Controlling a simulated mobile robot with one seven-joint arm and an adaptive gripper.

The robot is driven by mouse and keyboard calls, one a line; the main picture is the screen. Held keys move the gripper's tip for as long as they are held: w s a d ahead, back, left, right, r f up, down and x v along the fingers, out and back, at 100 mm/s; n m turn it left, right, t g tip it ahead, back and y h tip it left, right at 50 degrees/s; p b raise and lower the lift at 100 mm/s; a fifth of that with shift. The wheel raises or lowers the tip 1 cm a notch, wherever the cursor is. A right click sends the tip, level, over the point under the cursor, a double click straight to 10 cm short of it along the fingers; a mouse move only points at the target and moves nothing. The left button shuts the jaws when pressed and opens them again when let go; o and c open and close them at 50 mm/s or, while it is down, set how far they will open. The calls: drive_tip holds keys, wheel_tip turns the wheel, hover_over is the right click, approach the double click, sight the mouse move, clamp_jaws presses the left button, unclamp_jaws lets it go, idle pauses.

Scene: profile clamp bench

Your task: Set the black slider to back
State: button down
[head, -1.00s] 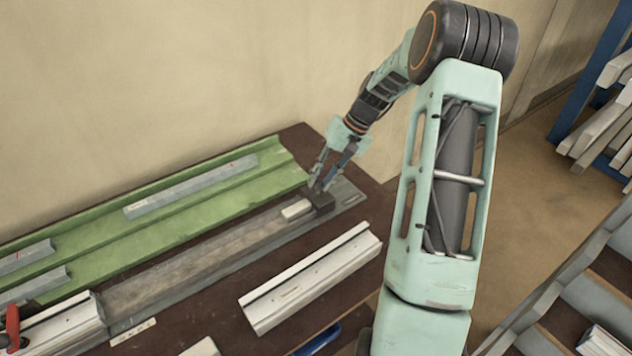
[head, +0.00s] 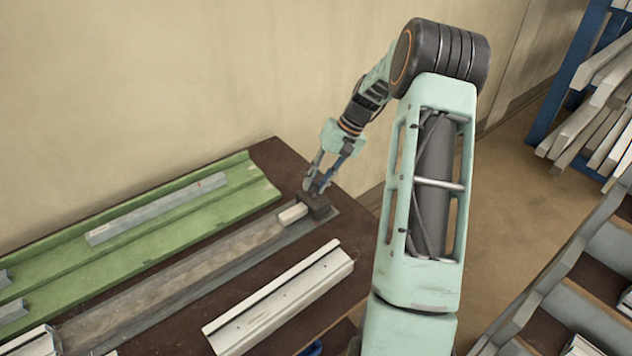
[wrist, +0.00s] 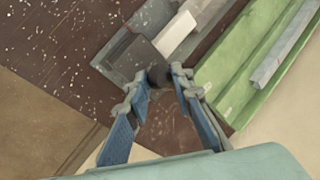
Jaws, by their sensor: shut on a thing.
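The black slider (head: 318,206) sits on the long grey rail (head: 185,281), close to the rail's far right end. A short pale block (head: 292,213) adjoins its left side. My gripper (head: 314,190) reaches down onto the slider from above. In the wrist view, the slider (wrist: 131,57) lies on the grey rail, and my fingertips (wrist: 160,82) are closed around a round dark knob (wrist: 160,75) at its edge. The fingers partly hide the knob.
A green channel (head: 165,215) with a grey bar (head: 158,208) runs along the wall side of the rail. A white profile (head: 280,297) lies on the brown bench on the near side.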

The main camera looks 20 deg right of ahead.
drive_tip(key=shift+w+d, duration=0.1)
drive_tip(key=shift+d, duration=0.25)
drive_tip(key=c, duration=1.7)
unclamp_jaws()
drive_tip(key=shift+d, duration=0.1)
drive_tip(key=v, duration=1.2)
